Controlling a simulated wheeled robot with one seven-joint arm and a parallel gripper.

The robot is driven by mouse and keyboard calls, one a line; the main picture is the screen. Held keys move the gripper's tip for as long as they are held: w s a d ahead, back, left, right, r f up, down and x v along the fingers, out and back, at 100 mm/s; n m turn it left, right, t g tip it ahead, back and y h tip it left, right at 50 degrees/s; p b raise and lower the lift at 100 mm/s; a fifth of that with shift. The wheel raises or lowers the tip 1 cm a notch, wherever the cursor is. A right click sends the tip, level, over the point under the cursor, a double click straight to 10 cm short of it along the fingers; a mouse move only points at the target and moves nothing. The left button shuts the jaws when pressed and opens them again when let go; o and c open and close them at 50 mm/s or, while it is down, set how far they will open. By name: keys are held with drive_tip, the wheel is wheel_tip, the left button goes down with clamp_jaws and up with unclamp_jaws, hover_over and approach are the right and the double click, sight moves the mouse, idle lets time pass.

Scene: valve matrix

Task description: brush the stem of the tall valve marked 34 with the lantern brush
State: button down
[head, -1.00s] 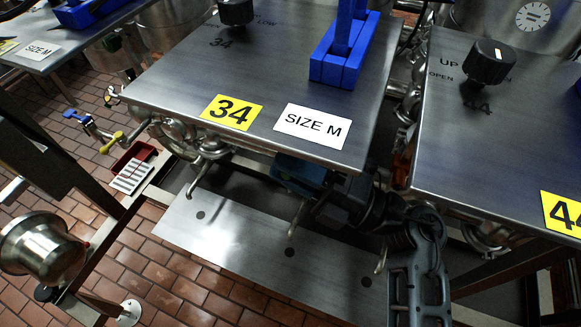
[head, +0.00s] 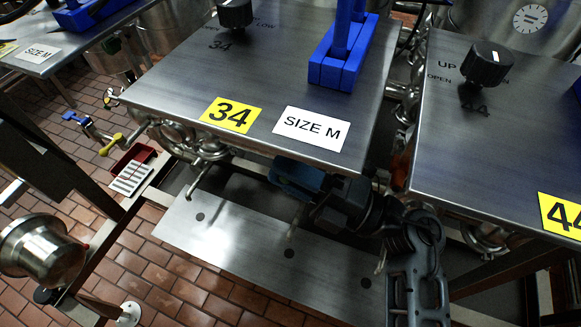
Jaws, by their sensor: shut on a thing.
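A steel panel (head: 180,85) carries a yellow label marked 34 (head: 231,115) and a white SIZE M label (head: 312,128). Pipework (head: 180,135) shows under its front edge; I cannot pick out the tall valve's stem there. My gripper (head: 290,178) is at the end of my dark arm, low beneath the panel's front edge, right of the 34 label. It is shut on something. The panel's edge and shadow hide its fingertips, and the lantern brush cannot be made out clearly. I cannot tell whether anything touches the stem.
A black knob (head: 235,12) and a blue stand (head: 340,70) are on the panel. A second panel marked 44 (head: 500,140) is close on the right, leaving a narrow gap. A bare metal plate (head: 235,240) lies below. A red tray (head: 135,157) and steel pot (head: 42,250) are left.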

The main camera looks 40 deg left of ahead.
drive_tip(key=shift+w+a+f+b, duration=0.1)
drive_tip(key=shift+w+b, duration=0.15)
drive_tip(key=shift+w, duration=0.1)
drive_tip(key=shift+w+a+f+b, duration=0.1)
drive_tip(key=shift+w+b, duration=0.1)
drive_tip(key=shift+w, duration=0.15)
drive_tip(key=shift+s+r, duration=0.1)
drive_tip(key=shift+s+d+r+p, duration=0.15)
drive_tip(key=shift+s+d+p, duration=0.05)
drive_tip(key=shift+s+p, duration=0.45)
drive_tip(key=shift+w, duration=0.1)
drive_tip(key=shift+w+a+r, duration=0.15)
drive_tip(key=shift+w+r, duration=0.05)
drive_tip(key=shift+w, duration=0.45)
drive_tip(key=shift+s, duration=0.1)
